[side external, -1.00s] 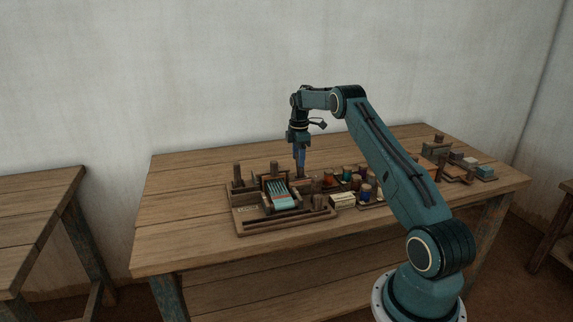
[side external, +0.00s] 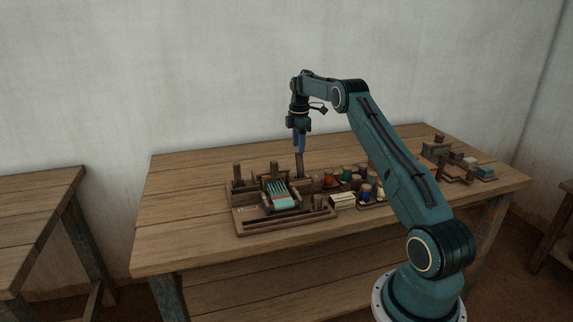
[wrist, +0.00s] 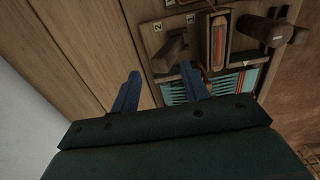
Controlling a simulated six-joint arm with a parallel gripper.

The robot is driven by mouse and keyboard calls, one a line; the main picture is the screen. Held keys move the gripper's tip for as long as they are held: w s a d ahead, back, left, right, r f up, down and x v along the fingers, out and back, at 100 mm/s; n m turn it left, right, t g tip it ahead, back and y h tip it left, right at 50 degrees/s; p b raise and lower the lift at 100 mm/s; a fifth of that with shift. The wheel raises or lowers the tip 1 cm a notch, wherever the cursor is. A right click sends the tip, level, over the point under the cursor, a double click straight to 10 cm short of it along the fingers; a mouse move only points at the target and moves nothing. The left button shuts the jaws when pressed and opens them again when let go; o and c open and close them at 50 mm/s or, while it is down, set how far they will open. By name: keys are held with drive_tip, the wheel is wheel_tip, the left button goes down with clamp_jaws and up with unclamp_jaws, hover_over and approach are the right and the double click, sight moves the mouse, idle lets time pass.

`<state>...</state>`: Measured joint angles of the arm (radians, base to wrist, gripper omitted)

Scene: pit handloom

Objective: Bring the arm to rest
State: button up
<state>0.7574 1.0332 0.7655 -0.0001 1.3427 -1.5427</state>
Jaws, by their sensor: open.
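My gripper (side external: 299,143) hangs pointing down above the back right corner of the small wooden loom (side external: 240,218), clear of it. Its blue fingers are apart, with nothing between them. In the wrist view my gripper (wrist: 160,95) shows two blue fingers spread over bare table and the loom's edge. The loom carries a teal striped cloth (side external: 282,199) with a red line, which also shows in the wrist view (wrist: 237,83), partly hidden by a finger.
Spools of coloured thread (side external: 365,192) stand right of the loom, by a pale block (side external: 343,199). More small wooden items (side external: 437,150) sit at the table's right end. The left part of the wooden table (side external: 180,205) is clear. A wooden post (side external: 299,163) stands just below my gripper.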

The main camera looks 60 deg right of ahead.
drive_tip(key=shift+r, duration=0.65)
drive_tip(key=shift+w+a+r, duration=0.15)
drive_tip(key=shift+a+r, duration=0.2)
drive_tip(key=shift+r, duration=0.05)
drive_tip(key=s+a+r+m+t+h, duration=0.1)
drive_tip(key=s+a+r+m, duration=0.1)
drive_tip(key=a+r, duration=0.9)
drive_tip(key=s+a+r+m+t, duration=0.1)
drive_tip(key=s+a+r+m, duration=0.15)
drive_tip(key=a+r, duration=0.85)
drive_tip(key=s+a+f+m+t, duration=0.2)
drive_tip(key=s+a, duration=1)
drive_tip(key=a, duration=0.4)
drive_tip(key=s+a+f+m+t+y, duration=0.1)
drive_tip(key=s+a+f, duration=0.4)
drive_tip(key=s, duration=0.7)
drive_tip(key=shift+s+a+f+m+t, duration=0.25)
drive_tip(key=shift+f+m+t, duration=0.1)
drive_tip(key=shift+m, duration=0.4)
